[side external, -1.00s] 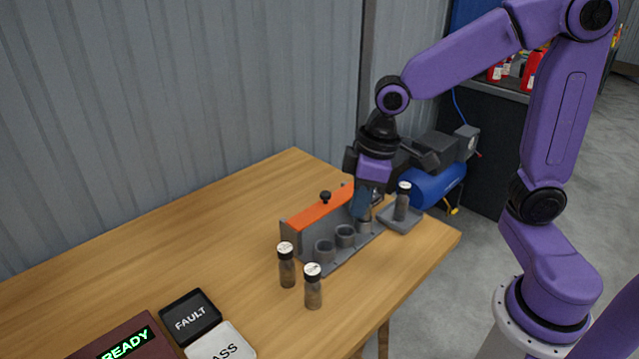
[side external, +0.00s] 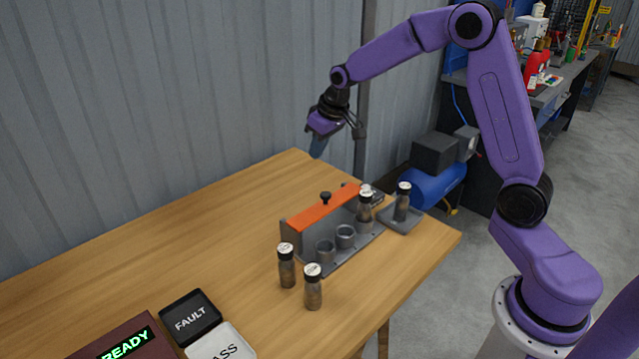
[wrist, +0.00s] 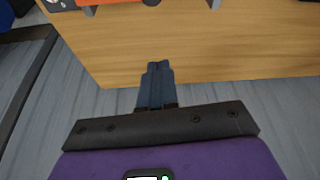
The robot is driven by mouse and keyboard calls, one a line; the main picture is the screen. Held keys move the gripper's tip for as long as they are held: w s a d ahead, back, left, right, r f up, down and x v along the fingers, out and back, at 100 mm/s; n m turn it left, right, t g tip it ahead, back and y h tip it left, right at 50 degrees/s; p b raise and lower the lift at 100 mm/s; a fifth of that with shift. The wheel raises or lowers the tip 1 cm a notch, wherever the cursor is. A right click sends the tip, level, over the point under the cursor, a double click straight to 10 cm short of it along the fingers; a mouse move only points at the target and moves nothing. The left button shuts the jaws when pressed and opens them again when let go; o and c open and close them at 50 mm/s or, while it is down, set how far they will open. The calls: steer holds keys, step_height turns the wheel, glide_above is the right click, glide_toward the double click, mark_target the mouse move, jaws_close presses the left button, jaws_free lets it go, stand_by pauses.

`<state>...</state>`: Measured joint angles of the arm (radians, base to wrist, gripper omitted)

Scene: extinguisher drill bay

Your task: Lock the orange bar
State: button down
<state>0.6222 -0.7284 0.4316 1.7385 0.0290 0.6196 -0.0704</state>
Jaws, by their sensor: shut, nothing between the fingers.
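The bar's edge also shows at the top of the wrist view (wrist: 108,2). A dark vial (side external: 365,210) stands in the rack's far cup; two nearer cups (side external: 345,236) look empty. My gripper (side external: 317,152) is shut and empty, in the air behind the rack toward the wall, clear of the bar. Its closed fingertips show in the wrist view (wrist: 158,66). Whether the bar is latched cannot be told.
Two vials (side external: 286,266) (side external: 313,288) stand on the table in front of the rack. Another vial (side external: 402,203) stands in a small grey tray (side external: 407,226) at right. FAULT (side external: 190,316) and PASS (side external: 222,345) buttons and a READY display (side external: 127,343) are at front left. The left table is clear.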

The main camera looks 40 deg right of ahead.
mark_target(326, 196)
steer(key=d+x, duration=0.1)
steer(key=x, duration=0.9)
steer(key=shift+s+a+f, duration=0.1)
steer(key=shift+s+f, duration=0.1)
steer(key=shift+s, duration=0.8)
steer(key=shift+s+a+f, duration=0.15)
steer(key=shift+s, duration=0.85)
steer(key=shift+s, duration=1.65)
steer(key=shift+s+f, duration=0.1)
